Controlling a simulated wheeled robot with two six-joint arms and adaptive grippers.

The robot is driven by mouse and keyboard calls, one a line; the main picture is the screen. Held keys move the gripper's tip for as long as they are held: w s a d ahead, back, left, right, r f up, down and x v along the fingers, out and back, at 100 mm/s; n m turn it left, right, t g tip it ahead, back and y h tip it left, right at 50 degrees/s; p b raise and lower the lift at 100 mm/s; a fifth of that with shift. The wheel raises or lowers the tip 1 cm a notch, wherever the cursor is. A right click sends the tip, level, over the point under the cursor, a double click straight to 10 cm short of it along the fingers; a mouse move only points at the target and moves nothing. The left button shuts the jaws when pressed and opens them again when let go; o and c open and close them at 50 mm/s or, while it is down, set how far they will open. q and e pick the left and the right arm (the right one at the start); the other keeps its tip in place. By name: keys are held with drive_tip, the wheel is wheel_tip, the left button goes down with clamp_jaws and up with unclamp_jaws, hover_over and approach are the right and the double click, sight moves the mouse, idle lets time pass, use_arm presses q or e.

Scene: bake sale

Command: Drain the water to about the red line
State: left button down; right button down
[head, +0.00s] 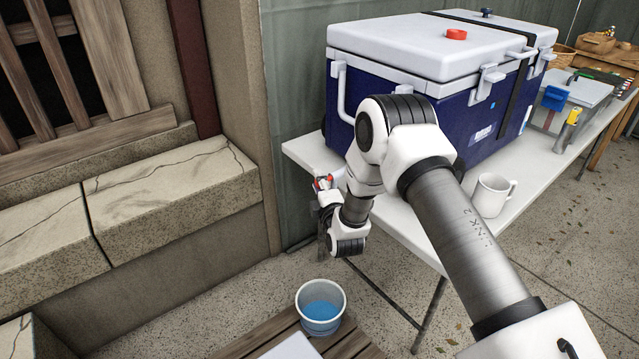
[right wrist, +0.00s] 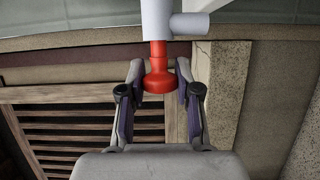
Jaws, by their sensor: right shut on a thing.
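A blue cooler (head: 482,115) with a white lid stands on the white table. Its spigot shows in the right wrist view as a white pipe (right wrist: 157,18) with a red tap handle (right wrist: 160,85) below it. My right gripper (right wrist: 159,72) has its two fingers on either side of the red handle and is shut on it. In the head view this gripper (head: 326,188) is at the table's left end, with a bit of red at its tips. A bucket (head: 335,290) with blue water (head: 321,311) stands below. I cannot make out a red line. My left gripper is not in view.
The bucket stands on a slatted wooden pallet (head: 260,336). A white mug (head: 491,195) stands on the table (head: 415,225) beside my right arm. Farther right are a yellow-topped cylinder (head: 572,120) and a grey box (head: 580,90). A stone ledge (head: 150,190) is at left.

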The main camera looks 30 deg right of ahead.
drive_tip(key=shift+a+r+p, duration=0.15)
drive_tip(key=shift+a+p, duration=0.1)
drive_tip(key=shift+p, duration=0.1)
drive_tip(key=shift+a, duration=0.1)
drive_tip(key=c, duration=0.8)
unclamp_jaws()
drive_tip(key=shift+s, duration=0.1)
drive_tip(key=v, duration=1.2)
drive_tip(key=shift+f, duration=0.2)
